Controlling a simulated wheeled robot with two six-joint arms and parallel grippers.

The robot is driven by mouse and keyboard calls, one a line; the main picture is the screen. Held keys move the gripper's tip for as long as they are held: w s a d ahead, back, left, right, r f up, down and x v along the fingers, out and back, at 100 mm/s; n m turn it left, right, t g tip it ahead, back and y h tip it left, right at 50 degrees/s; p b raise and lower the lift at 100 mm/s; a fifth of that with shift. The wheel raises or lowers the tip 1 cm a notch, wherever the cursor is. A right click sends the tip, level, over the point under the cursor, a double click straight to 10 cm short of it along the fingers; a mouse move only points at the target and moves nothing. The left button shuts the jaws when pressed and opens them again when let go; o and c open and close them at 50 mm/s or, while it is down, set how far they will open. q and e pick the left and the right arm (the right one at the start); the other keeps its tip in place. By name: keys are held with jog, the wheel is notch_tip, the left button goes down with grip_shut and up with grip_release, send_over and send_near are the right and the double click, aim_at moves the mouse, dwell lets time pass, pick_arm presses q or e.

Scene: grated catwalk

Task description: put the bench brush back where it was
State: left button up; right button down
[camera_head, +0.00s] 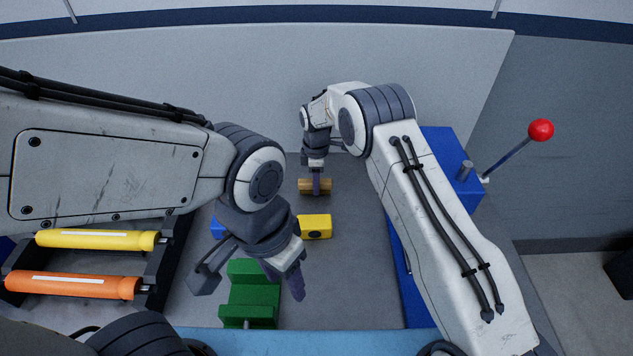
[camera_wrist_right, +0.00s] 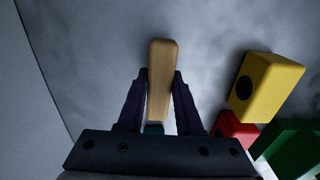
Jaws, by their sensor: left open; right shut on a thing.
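The bench brush shows as a light wooden piece (camera_head: 305,186) in the head view, near the back of the grey work surface. In the right wrist view the wooden piece (camera_wrist_right: 162,75) stands between the two dark fingers, with a bit of teal at its lower end. My right gripper (camera_head: 316,184) is shut on it. I cannot tell whether the brush touches the surface, and its bristles are not clear. My left gripper (camera_head: 250,283) is open, with its fingers spread above a green block (camera_head: 247,310), nearer the front.
A yellow block (camera_head: 316,227) with a dark hole lies in front of the brush. A red block (camera_wrist_right: 234,130) shows beside it in the wrist view. Yellow and orange cylinders (camera_head: 75,285) sit in a dark rack at left. A blue box (camera_head: 445,160) with a red-knobbed lever (camera_head: 540,130) stands right.

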jog(key=shift+f+b, duration=0.3)
jog(key=shift+f, duration=0.1)
jog(key=c, duration=0.6)
grip_release()
jog(key=shift+r, duration=0.1)
